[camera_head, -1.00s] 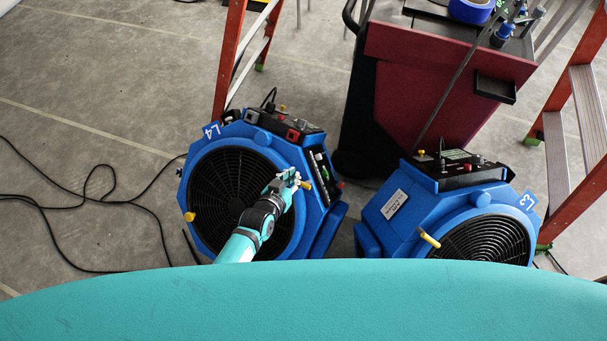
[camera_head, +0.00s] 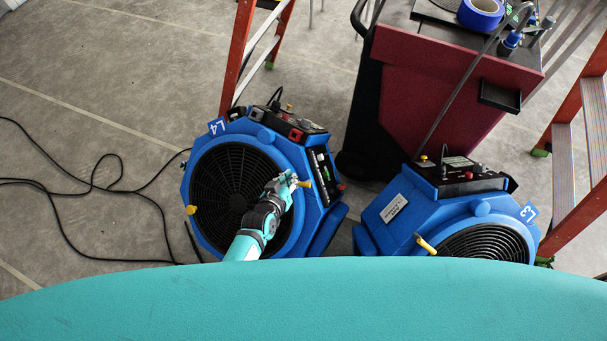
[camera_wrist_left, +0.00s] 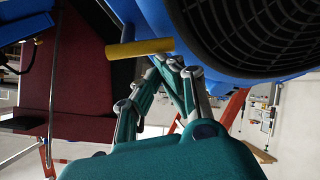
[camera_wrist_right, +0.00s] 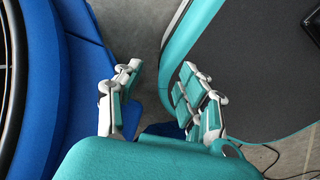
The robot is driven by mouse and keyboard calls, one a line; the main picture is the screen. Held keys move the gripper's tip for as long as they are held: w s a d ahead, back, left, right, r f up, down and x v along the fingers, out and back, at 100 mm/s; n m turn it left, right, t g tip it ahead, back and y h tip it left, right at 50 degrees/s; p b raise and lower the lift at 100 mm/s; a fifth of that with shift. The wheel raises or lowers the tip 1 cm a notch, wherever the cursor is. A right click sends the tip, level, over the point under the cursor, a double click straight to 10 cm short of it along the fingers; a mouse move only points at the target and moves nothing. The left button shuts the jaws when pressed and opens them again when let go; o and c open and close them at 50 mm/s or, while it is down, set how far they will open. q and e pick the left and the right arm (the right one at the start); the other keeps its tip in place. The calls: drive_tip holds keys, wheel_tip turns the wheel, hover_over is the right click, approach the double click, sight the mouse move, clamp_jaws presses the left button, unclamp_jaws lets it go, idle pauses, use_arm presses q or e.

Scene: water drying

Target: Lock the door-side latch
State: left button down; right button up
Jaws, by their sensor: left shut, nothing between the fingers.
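A blue fan marked L4 (camera_head: 205,165) stands on the floor. It has a yellow latch handle (camera_head: 305,184) at its right edge and another yellow latch (camera_head: 191,210) at its left edge. My left gripper (camera_head: 290,180) is in front of the grille, close beside the right-hand latch. In the left wrist view the gripper (camera_wrist_left: 172,62) is shut and empty. The yellow handle (camera_wrist_left: 138,47) lies just past its fingertips; I cannot tell whether they touch. My right gripper (camera_wrist_right: 158,72) is open and empty beside a blue housing (camera_wrist_right: 85,90). It is hidden in the head view.
A second blue fan marked L3 (camera_head: 400,212), with a yellow latch (camera_head: 426,245), stands at the right. A dark red cart (camera_head: 430,85) is behind the fans. Orange ladders (camera_head: 237,55) stand at both sides. Black cables (camera_head: 100,188) lie on the left floor.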

use_arm(q)
drive_tip(key=shift+s+a+f, duration=0.15)
drive_tip(key=shift+f, duration=0.05)
idle(0.6)
drive_tip(key=shift+s, duration=0.1)
drive_tip(key=shift+s+d+p, duration=0.35)
drive_tip(key=shift+d, duration=0.4)
drive_tip(key=shift+r, duration=0.15)
